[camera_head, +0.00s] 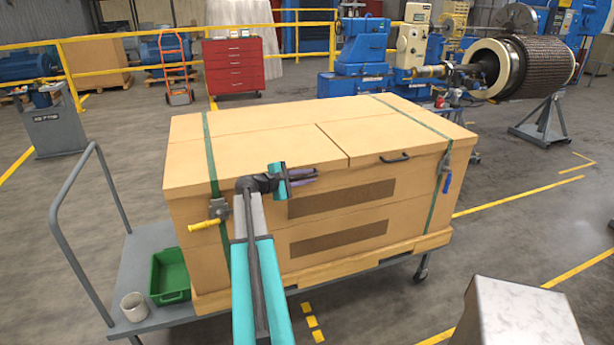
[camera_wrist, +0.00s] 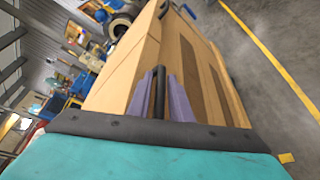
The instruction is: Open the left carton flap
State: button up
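A large tan carton (camera_head: 340,265) stands with its lid panels lying flat. Its left flap (camera_head: 270,150) is the front-left part of the top, bounded by a seam from the right part. My gripper (camera_head: 316,176) is at the upper front face, just below the left flap's front edge, pointing right. In the wrist view its purple fingers (camera_wrist: 162,95) stand apart along the carton (camera_wrist: 128,65), with a dark bar between them. I cannot tell whether the fingers touch the carton. A black handle (camera_head: 395,158) sits on the right flap's front edge.
Green straps (camera_head: 435,195) with buckles run over the carton at both ends. A metal block (camera_head: 515,312) is at lower right.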

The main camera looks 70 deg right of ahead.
jog(key=shift+c, duration=0.5)
grip_shut()
jog(key=shift+r, duration=0.1)
jog(key=shift+w, duration=0.1)
